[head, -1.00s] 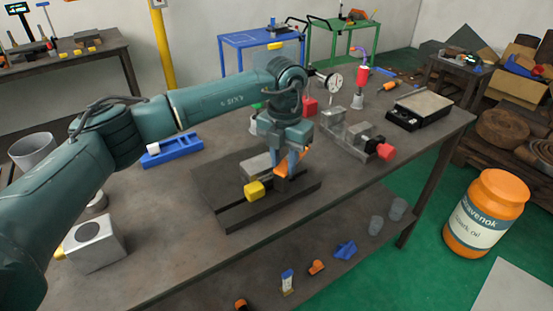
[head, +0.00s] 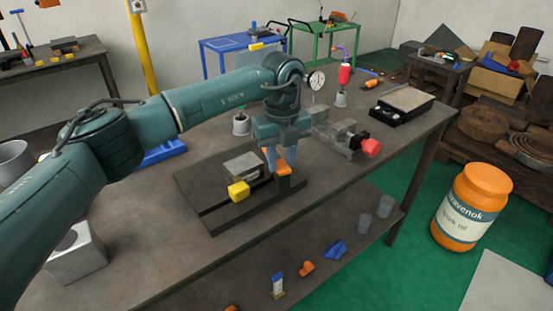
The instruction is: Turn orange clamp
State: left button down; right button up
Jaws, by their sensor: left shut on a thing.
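The orange clamp (head: 284,171) stands at the right end of a dark slotted base plate (head: 258,212) on the workbench. A grey block (head: 243,166) and a yellow block or knob (head: 238,191) sit to its left on the same plate. My left gripper (head: 280,160) points down over the clamp, its blue-grey fingers shut on the clamp's upper part. The fingers and wrist hide the top of the clamp. My right gripper is not in view.
A grey vise with a red knob (head: 371,147) stands right of the plate. A dial gauge (head: 317,80) and a red-bodied tool stand (head: 344,75) are behind it. A black tray (head: 402,104) is at the back right.

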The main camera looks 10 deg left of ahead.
pick_arm(q)
jog(key=n, duration=0.3)
jog(key=w+d+n, duration=0.1)
jog(key=shift+n, duration=0.3)
jog(key=shift+w+d+r+n, duration=0.15)
jog(key=shift+w+n, duration=0.1)
jog(key=shift+n, duration=0.7)
jog(key=shift+w+d+f+n, duration=0.1)
jog(key=shift+w+n, duration=0.1)
jog(key=shift+n, duration=0.75)
jog(key=c, duration=1.1)
grip_release()
notch_tip(320, 180, up, 13)
jog(key=shift+r+b, duration=0.1)
jog(key=shift+b, duration=0.45)
